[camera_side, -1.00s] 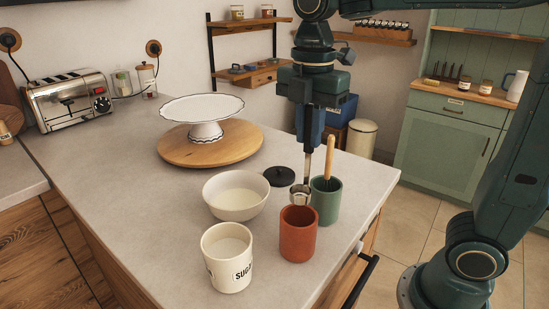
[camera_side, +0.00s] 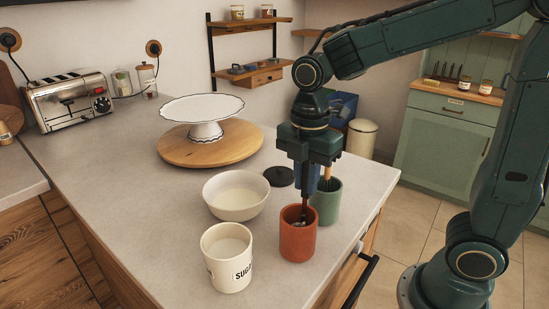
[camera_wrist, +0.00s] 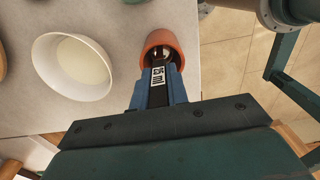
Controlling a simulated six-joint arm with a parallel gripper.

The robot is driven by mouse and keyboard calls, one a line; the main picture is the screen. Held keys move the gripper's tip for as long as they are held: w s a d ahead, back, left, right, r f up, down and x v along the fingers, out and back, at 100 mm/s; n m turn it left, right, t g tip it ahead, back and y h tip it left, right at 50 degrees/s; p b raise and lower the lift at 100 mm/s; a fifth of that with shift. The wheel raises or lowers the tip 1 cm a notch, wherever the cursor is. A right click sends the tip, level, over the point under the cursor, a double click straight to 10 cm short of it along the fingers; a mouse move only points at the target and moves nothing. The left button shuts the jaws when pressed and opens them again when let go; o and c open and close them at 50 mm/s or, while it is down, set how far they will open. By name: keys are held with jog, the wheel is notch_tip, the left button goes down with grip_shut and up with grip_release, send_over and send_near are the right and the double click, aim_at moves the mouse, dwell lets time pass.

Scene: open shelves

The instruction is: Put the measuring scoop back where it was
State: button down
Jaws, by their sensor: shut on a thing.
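My gripper (camera_side: 305,188) points down over the terracotta cup (camera_side: 298,241) and is shut on the handle of the measuring scoop (camera_side: 300,222). The scoop's bowl is down inside the terracotta cup, mostly hidden by its wall in the side view. In the wrist view the scoop's metal bowl (camera_wrist: 158,54) shows within the rim of the terracotta cup (camera_wrist: 172,40), beyond the blue fingers (camera_wrist: 157,88). I cannot tell whether the scoop touches the cup's bottom.
A green cup (camera_side: 327,206) with a wooden-handled tool stands close behind the terracotta cup. A white bowl (camera_side: 236,207), a sugar canister (camera_side: 228,272) and a black lid (camera_side: 279,176) stand nearby. A cake stand (camera_side: 203,112) on a wooden board is farther back.

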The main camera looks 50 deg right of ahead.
jog(key=shift+f, duration=1.3)
jog(key=c, duration=1.4)
grip_release()
jog(key=shift+o, duration=0.2)
notch_tip(320, 180, up, 12)
jog(key=shift+r, duration=0.15)
